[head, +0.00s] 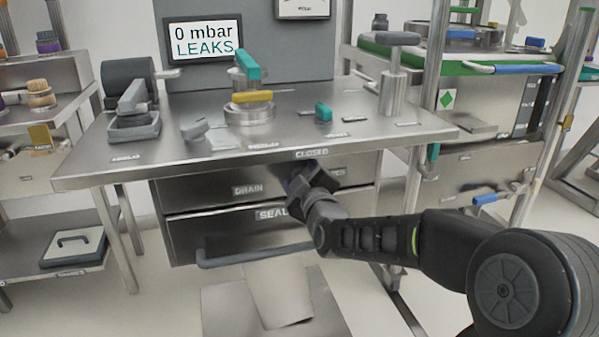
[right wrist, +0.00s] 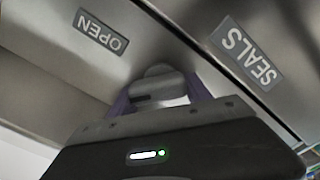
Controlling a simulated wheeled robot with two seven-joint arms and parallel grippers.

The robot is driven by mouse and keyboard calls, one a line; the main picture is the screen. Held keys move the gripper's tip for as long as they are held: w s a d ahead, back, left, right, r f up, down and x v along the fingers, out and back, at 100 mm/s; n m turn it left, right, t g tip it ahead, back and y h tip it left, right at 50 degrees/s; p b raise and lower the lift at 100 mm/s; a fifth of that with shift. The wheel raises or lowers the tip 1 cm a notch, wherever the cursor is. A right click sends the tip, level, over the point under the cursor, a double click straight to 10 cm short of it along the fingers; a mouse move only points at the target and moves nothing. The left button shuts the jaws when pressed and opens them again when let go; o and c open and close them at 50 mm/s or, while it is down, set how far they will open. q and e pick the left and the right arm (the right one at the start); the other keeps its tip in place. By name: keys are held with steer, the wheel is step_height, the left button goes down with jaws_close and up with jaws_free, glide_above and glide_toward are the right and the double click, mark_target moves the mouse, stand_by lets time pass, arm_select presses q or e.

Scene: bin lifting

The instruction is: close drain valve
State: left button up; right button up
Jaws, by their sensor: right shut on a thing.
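The drain valve handle (right wrist: 158,84) is a grey rounded piece between my right gripper's purple fingers in the right wrist view. My right gripper (right wrist: 162,98) is shut on it. In the head view my right gripper (head: 298,182) is at the front panel under the table edge, just right of the DRAIN label (head: 249,189), and hides the handle there. A CLOSED label (head: 311,154) is on the table edge above the gripper. An OPEN label (right wrist: 101,30) shows beside the handle in the right wrist view. How far the handle is turned is hard to tell. My left gripper is not in view.
The steel table (head: 85,171) carries a yellow-handled fitting (head: 252,97), a teal lever (head: 248,66) and a grey clamp (head: 133,112). A screen (head: 205,39) reads 0 mbar LEAKS. A SEALS drawer (head: 230,238) with a bar handle is below the gripper. Racks stand on both sides.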

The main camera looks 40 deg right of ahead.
steer(key=n, duration=0.4)
steer(key=shift+a+f+n, duration=0.1)
steer(key=shift+a+n, duration=0.05)
steer(key=shift+n, duration=0.15)
steer(key=shift+w+a+f+n+p, duration=0.1)
steer(key=shift+n+p, duration=0.2)
steer(key=shift+n, duration=0.65)
steer(key=shift+f+n+p, duration=0.1)
steer(key=shift+n+p, duration=0.15)
steer(key=shift+n, duration=0.7)
steer(key=o, duration=1.4)
steer(key=shift+c, duration=0.2)
